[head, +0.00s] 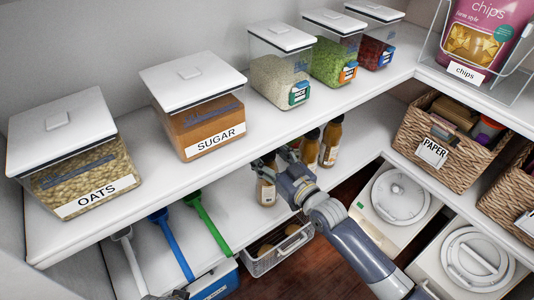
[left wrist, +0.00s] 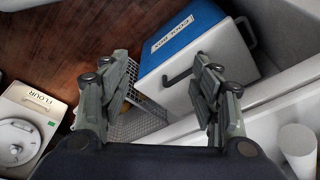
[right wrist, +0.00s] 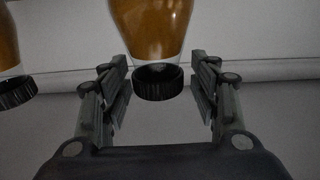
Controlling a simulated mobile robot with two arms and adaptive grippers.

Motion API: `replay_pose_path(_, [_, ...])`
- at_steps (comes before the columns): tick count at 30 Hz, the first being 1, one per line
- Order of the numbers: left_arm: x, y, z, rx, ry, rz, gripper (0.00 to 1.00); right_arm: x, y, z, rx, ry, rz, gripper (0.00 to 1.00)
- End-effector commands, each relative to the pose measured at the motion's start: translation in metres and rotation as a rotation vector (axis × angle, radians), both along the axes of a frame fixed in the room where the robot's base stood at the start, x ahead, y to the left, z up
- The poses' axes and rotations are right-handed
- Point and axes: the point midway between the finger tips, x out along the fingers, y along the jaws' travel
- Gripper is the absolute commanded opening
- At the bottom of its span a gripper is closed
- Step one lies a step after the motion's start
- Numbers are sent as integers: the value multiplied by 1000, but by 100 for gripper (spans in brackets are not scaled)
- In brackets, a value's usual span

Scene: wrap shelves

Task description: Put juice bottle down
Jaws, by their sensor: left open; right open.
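A juice bottle (head: 266,190) with orange-brown contents and a white label stands on the lower shelf (head: 232,190). My right gripper (head: 275,160) is at its upper part. In the right wrist view, the bottle (right wrist: 158,35) shows with its black cap between the spread fingers of the right gripper (right wrist: 162,85), with gaps on both sides. Two more bottles (head: 331,142) stand to the right, one partly hidden by the gripper. My left gripper (left wrist: 161,65) is open and empty, above a blue-lidded box (left wrist: 185,35) in the left wrist view.
The upper shelf holds containers of oats (head: 85,180), sugar (head: 205,125) and others. Green (head: 207,222) and blue (head: 172,245) handles lean at the lower shelf's left. A wire basket (head: 280,250) stands below. A wicker basket (head: 445,145) and white bins (head: 395,200) are right.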

Motion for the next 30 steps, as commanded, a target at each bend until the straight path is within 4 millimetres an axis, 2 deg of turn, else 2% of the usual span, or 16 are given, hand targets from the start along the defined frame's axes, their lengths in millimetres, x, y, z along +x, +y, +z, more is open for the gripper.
replay_pose_path(1, [1, 0, 0, -1, -3, 0, 57, -6, -4, -1, -2, 2, -1, 56])
replay_pose_path(3, [-2, 1, -14, 3, 14, -1, 57, -15, -11, -1, -3, 4, -1, 56])
replay_pose_path(9, [-6, 0, -37, 3, 28, -3, 57, -50, -35, 0, -3, 3, 1, 56])
replay_pose_path(16, [-10, 1, -55, 4, 37, -5, 57, -83, -59, -1, -2, 3, 0, 56])
replay_pose_path(21, [-11, 1, -61, 3, 38, -5, 57, -94, -67, 0, -1, 2, 0, 56])
replay_pose_path(28, [-12, 1, -63, 4, 39, -6, 57, -97, -69, -1, -1, 3, -1, 56])
replay_pose_path(30, [-12, 1, -63, 4, 39, -6, 57, -98, -70, -8, -11, 21, -7, 56])
